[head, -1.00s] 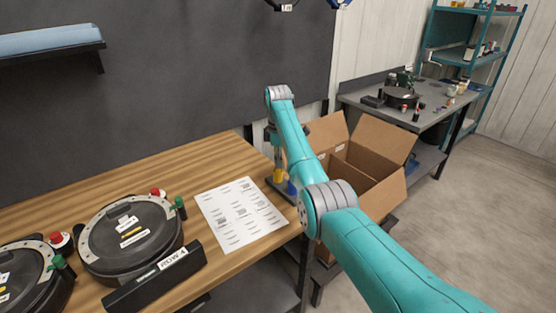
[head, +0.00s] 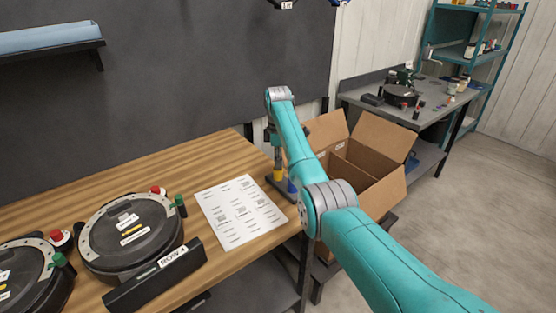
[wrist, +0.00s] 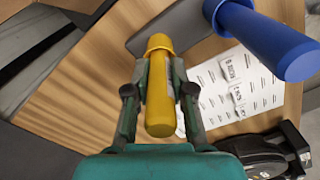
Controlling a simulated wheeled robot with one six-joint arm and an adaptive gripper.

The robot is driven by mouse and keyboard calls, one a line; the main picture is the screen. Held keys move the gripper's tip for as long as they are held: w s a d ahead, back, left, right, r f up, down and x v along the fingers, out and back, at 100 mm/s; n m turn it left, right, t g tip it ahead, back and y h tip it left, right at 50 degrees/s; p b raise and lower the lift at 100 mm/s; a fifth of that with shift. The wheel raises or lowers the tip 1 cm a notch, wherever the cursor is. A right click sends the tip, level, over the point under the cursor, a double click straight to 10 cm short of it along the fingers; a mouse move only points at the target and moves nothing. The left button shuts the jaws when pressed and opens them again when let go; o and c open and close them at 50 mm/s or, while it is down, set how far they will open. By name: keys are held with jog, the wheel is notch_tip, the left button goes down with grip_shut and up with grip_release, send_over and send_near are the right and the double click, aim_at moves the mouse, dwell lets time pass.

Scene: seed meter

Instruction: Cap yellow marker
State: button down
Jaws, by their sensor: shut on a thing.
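The yellow marker (wrist: 159,108) is held between the two fingers of my gripper (wrist: 159,72) in the wrist view. Its far end meets a wider yellow cap (wrist: 158,42) at the dark grey stand (wrist: 190,28). I cannot tell whether the marker is fully seated in the cap. A blue marker (wrist: 265,38) with a wider blue end stands on the same stand, to the right and apart from my fingers. In the head view, yellow (head: 278,175) and blue (head: 291,187) show low beside my arm at the table's right end. The arm partly hides my gripper there.
A printed white sheet (head: 240,212) lies left of the stand. Two round black seed meters (head: 130,235) and a black "ROW 4" block (head: 155,280) are further left. An open cardboard box (head: 375,180) stands right of the wooden table (head: 120,182). The table's back middle is clear.

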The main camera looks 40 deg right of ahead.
jog(key=shift+f, duration=0.15)
jog(key=c, duration=0.9)
grip_release()
jog(key=shift+r, duration=3.75)
